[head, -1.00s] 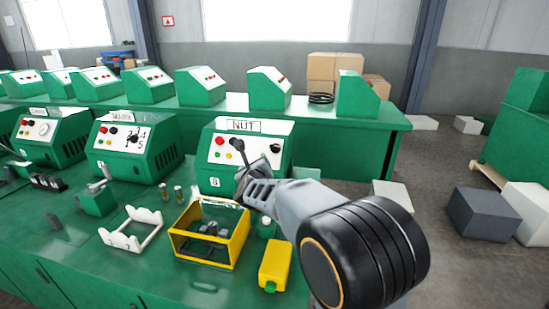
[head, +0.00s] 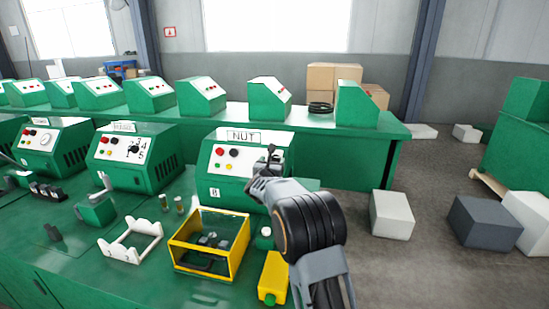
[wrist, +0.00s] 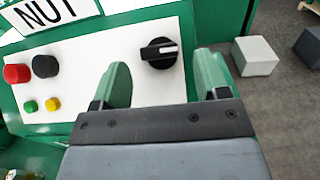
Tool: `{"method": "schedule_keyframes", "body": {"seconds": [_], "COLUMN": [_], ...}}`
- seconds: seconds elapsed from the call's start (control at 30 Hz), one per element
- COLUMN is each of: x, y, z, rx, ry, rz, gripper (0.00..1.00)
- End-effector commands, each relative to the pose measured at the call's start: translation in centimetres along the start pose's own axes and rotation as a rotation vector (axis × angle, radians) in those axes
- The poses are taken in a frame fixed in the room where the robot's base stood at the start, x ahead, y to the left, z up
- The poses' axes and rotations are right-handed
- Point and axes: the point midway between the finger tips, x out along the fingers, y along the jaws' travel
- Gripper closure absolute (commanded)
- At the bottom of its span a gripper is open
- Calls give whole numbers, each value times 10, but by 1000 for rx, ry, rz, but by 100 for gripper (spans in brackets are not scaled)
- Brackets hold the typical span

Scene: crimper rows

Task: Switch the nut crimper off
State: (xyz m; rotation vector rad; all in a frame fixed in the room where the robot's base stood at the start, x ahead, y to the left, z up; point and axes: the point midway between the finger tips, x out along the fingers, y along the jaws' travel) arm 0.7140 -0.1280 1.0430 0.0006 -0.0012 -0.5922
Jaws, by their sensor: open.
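The nut crimper (head: 230,188) is a green box with a white sloped panel and a NUT label (head: 243,135). In the wrist view its panel (wrist: 85,85) carries a red button (wrist: 17,73), a black button (wrist: 45,66), and small green (wrist: 30,106) and yellow (wrist: 53,103) ones. A black rotary knob (wrist: 158,54) sits at the right, its white mark lying nearly level. My gripper (wrist: 164,75) is open and empty, its green fingers on either side below the knob. I cannot tell whether they touch it. In the head view my gripper (head: 269,158) hides the knob.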

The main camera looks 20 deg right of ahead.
Motion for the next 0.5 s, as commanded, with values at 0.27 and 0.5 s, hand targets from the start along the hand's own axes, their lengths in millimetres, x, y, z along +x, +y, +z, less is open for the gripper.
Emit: {"method": "schedule_keyframes", "body": {"seconds": [0.27, 0.5], "x": [25, 29], "y": [0, 0], "z": [0, 0], "rx": [0, -1], "ry": [1, 1], "rz": [0, 1], "gripper": [32, 32]}}
